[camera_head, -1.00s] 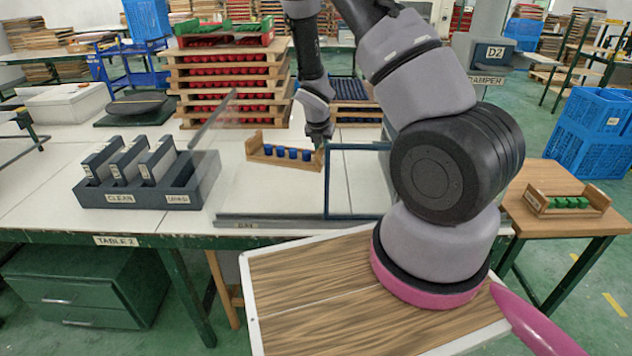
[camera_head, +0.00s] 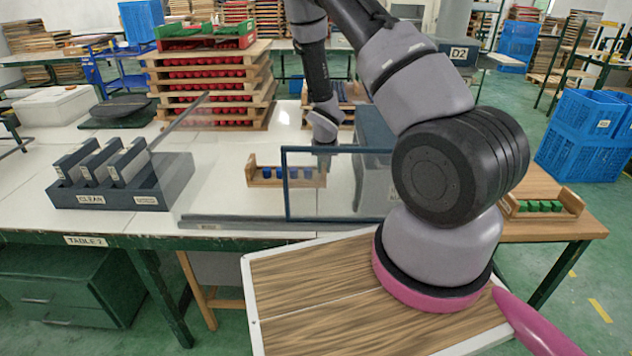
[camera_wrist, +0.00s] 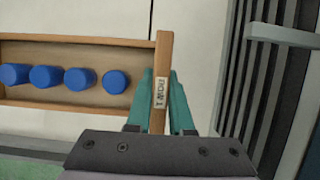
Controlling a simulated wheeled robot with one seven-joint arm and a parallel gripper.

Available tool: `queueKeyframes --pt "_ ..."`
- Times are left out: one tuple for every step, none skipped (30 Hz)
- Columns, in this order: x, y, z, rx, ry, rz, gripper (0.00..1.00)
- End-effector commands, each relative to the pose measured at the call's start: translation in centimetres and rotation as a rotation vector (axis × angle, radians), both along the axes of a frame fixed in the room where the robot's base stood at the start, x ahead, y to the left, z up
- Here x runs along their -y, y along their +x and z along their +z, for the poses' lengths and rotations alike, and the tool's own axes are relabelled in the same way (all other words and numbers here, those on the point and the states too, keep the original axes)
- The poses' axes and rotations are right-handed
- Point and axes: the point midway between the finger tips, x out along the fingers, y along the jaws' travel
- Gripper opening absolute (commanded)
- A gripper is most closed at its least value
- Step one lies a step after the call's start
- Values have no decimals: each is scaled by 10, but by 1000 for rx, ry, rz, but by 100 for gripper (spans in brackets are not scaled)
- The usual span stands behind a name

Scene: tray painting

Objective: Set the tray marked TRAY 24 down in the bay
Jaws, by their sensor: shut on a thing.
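A wooden tray (camera_head: 258,182) with a row of blue cylinders hangs from my gripper (camera_head: 324,160). In the wrist view, the tray (camera_wrist: 80,40) has its right end wall between my green fingers (camera_wrist: 162,105), which are shut on it. The label on that wall is too small to read fully. The tray looks about level; I cannot tell whether it touches the table. A bay with a grey front ledge (camera_head: 235,221) and a clear left side panel lies around it. A blue-framed clear pane (camera_head: 286,200) stands in front of the tray's right part and my gripper.
Stacked wooden trays with red pieces (camera_head: 150,90) stand behind. A dark grey box (camera_head: 374,135) is close right of my gripper. A tray with green pieces (camera_head: 520,209) lies on a side table.

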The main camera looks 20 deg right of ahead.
Motion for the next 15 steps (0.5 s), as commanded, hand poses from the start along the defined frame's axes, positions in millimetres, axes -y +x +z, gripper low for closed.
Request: queueKeyframes --pt "0 0 -6 0 0 0 0" --pt "0 0 -9 0 0 0 0" --pt "0 0 -11 0 0 -1 0" --pt "0 0 -13 0 1 -2 0" --pt "0 0 -15 1 0 -2 0" --pt "0 1 -18 1 0 -2 0" --pt "0 0 -21 1 1 -1 0" --pt "0 0 -25 0 0 0 0" --pt "0 0 -32 -1 0 -1 0" --pt "0 0 -37 -1 -1 0 0" --pt "0 0 -42 -2 0 -1 0" --pt "0 0 -47 -1 1 -2 0" --pt "0 0 -51 0 1 -2 0" --pt "0 0 -53 0 1 -2 0" --pt "0 0 -54 1 1 -3 0"
